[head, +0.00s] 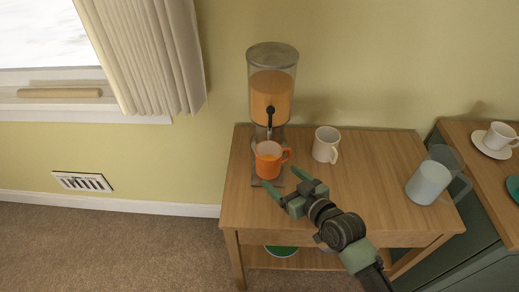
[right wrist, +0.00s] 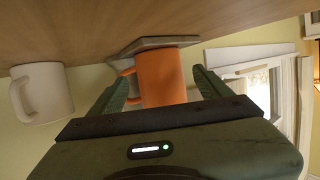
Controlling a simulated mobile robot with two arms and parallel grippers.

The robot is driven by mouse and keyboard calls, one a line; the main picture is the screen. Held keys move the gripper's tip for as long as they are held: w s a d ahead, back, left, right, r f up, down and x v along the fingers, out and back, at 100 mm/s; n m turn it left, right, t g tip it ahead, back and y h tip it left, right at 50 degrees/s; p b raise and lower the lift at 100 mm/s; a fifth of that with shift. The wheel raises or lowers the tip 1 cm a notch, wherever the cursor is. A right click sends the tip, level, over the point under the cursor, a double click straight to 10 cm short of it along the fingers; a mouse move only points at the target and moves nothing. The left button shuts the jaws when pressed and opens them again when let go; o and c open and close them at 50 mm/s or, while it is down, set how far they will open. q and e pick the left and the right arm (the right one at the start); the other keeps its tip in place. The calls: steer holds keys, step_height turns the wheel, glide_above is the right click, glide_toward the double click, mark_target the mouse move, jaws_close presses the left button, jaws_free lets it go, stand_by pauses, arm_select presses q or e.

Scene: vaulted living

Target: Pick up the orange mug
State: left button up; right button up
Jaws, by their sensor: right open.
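The orange mug (head: 268,160) stands upright on the grey base of a drink dispenser, under its spout, on a wooden side table. Its handle is on the right, and orange liquid shows inside. My right gripper (head: 279,177) is open and empty just in front of the mug, fingers pointing at it. In the right wrist view, which is upside down, the orange mug (right wrist: 165,78) appears between the two spread fingers, with its handle near the left finger. I cannot tell whether a finger touches the handle. My left gripper is not in view.
The dispenser (head: 272,90) holds orange liquid and rises behind the mug. A white mug (head: 326,145) stands close by on the right. A pale blue pitcher (head: 428,182) is at the table's right end. The wooden tabletop (head: 370,165) is clear between them.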

mark_target(275, 169)
steer(key=shift+x, duration=1)
steer(key=shift+w+a+r, duration=0.15)
steer(key=shift+w, duration=0.1)
steer(key=shift+w+a, duration=0.4)
steer(key=shift+w, duration=0.3)
steer(key=x, duration=0.3)
steer(key=shift+r, duration=0.15)
steer(key=shift+w+a, duration=0.2)
steer(key=shift+w, duration=0.2)
steer(key=c, duration=1.3)
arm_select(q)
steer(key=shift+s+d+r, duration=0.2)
arm_select(e)
steer(key=c, duration=0.3)
